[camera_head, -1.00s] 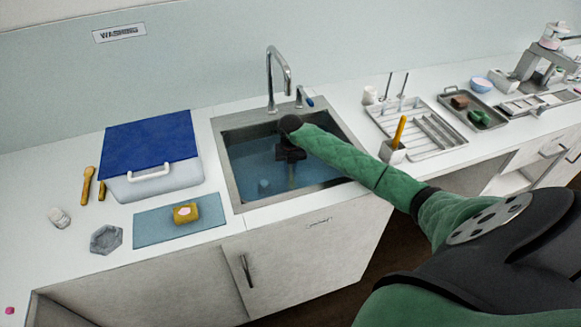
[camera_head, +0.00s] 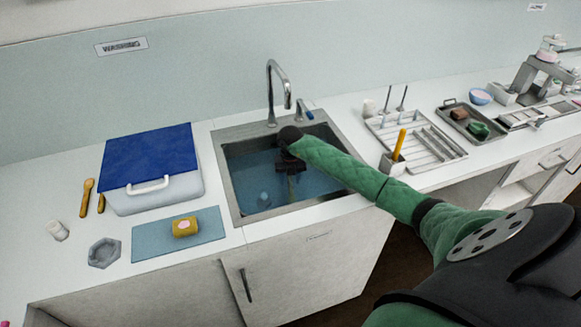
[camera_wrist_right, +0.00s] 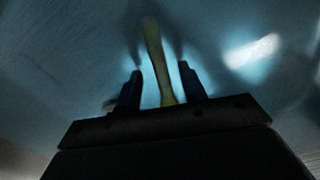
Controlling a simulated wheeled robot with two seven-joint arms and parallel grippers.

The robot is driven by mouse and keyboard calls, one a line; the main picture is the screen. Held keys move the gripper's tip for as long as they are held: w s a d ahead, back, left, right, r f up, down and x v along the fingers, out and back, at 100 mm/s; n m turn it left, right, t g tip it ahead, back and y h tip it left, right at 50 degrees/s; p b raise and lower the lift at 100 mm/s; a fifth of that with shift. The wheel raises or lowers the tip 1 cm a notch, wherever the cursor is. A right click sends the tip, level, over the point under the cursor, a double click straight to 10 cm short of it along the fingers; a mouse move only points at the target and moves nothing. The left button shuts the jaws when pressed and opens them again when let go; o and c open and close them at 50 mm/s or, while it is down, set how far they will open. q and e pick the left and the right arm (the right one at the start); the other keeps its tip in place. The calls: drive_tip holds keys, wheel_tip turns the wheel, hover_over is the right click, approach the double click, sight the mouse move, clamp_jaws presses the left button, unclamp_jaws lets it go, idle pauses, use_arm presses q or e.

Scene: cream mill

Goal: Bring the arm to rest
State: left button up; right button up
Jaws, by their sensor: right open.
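My right arm (camera_head: 400,200), in a green quilted sleeve, comes in from the right in the head view and reaches over the sink (camera_head: 232,190). My right gripper (camera_head: 291,168) points down into the blue water of the sink. In the right wrist view, its two dark fingers (camera_wrist_right: 157,92) stand apart. A pale yellowish stick-like thing (camera_wrist_right: 155,55) shows between the fingers, with gaps on both sides. I cannot tell how deep the stick lies or whether a finger touches it. My left gripper is not in view.
A tap (camera_head: 272,85) rises behind the sink. A blue-lidded box (camera_head: 150,165) and a yellow block (camera_head: 184,227) on a blue mat (camera_head: 150,240) stand left. A drying rack (camera_head: 435,143) and a holder with a yellow handle (camera_head: 398,145) stand right, near my arm.

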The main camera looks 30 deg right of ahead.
wheel_tip(320, 180, up, 5)
drive_tip(key=shift+r+b, duration=0.1)
drive_tip(key=shift+b, duration=0.8)
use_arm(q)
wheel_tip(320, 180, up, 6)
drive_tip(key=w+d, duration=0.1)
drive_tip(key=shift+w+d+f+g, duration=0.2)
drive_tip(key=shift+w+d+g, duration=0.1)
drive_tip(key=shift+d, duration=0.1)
use_arm(e)
drive_tip(key=shift+r, duration=0.9)
